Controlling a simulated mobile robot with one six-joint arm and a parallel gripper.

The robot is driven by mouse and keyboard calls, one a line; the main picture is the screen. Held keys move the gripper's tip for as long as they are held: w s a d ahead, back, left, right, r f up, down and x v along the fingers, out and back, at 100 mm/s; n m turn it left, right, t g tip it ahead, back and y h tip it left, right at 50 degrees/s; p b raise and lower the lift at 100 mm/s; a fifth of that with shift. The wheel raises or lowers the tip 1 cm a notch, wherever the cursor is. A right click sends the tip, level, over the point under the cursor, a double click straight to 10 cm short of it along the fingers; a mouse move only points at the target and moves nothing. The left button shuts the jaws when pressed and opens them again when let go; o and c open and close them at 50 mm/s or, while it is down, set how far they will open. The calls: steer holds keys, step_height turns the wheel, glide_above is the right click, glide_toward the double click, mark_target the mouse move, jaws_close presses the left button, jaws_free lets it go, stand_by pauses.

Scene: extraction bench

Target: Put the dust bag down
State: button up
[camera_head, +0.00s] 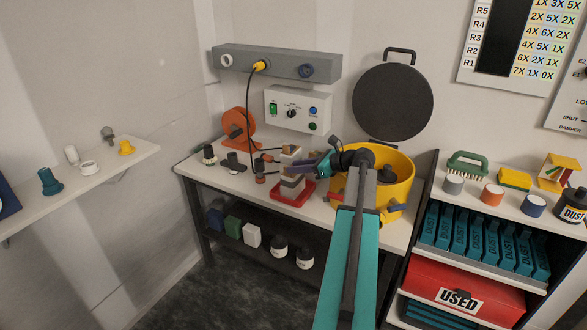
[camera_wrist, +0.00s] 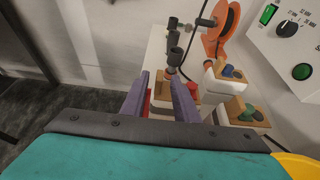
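Several teal bags marked DUST (camera_head: 480,238) stand upright in a row on the shelf at the right in the head view. My gripper (camera_head: 308,166) is far to their left, over the bench, close to a wood-topped stack (camera_head: 292,187) on a red tray (camera_head: 291,200). In the wrist view, the two purple fingers of my gripper (camera_wrist: 160,78) stand apart. I see no dust bag between them; a wooden block shows behind the gap. I cannot tell whether the fingers touch anything there.
A yellow drum (camera_head: 403,184) stands right of the gripper, with a round dark lid (camera_head: 393,102) on the wall behind. A red USED bin (camera_head: 430,287) sits under the DUST bags. An orange reel (camera_head: 238,125) and dark fittings crowd the bench's left. A cable hangs near the gripper.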

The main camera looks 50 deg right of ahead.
steer(key=v, duration=0.9)
steer(key=shift+s+r, duration=0.2)
steer(key=shift+s, duration=0.15)
steer(key=shift+w, duration=0.15)
